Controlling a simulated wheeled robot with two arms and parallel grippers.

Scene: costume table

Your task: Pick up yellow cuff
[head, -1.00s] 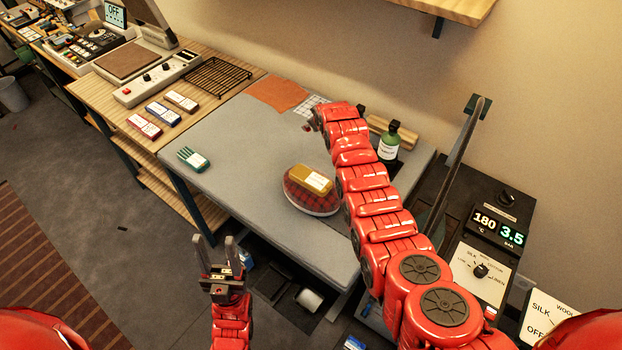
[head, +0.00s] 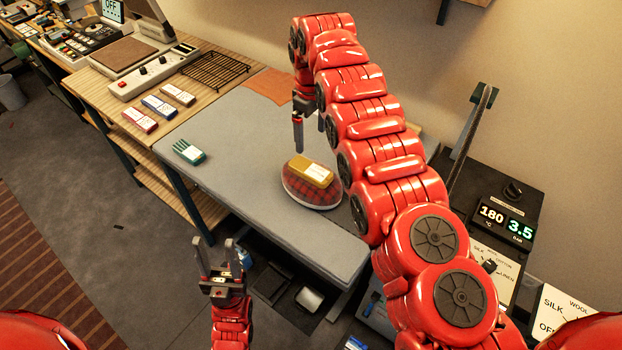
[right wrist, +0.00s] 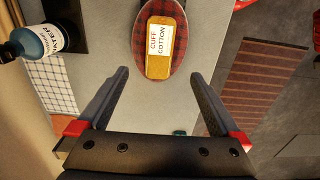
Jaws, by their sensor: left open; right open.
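The yellow cuff (head: 309,171) lies on top of a red plaid oval cushion (head: 315,191) on the grey table. In the right wrist view the cuff (right wrist: 158,60) bears a white label reading "CUFF COTTON", and the plaid cushion (right wrist: 180,28) shows around it. My right gripper (head: 310,145) is open and empty, above and just behind the cushion. In the right wrist view its fingertips (right wrist: 159,72) are spread, with the cuff ahead between them. My left gripper (head: 216,247) is open and empty, low in front of the table.
A green glove-like piece (head: 188,152) lies at the left of the grey table (head: 230,135). A bottle (right wrist: 38,42) shows in the right wrist view. A control box (head: 497,225) stands at the right.

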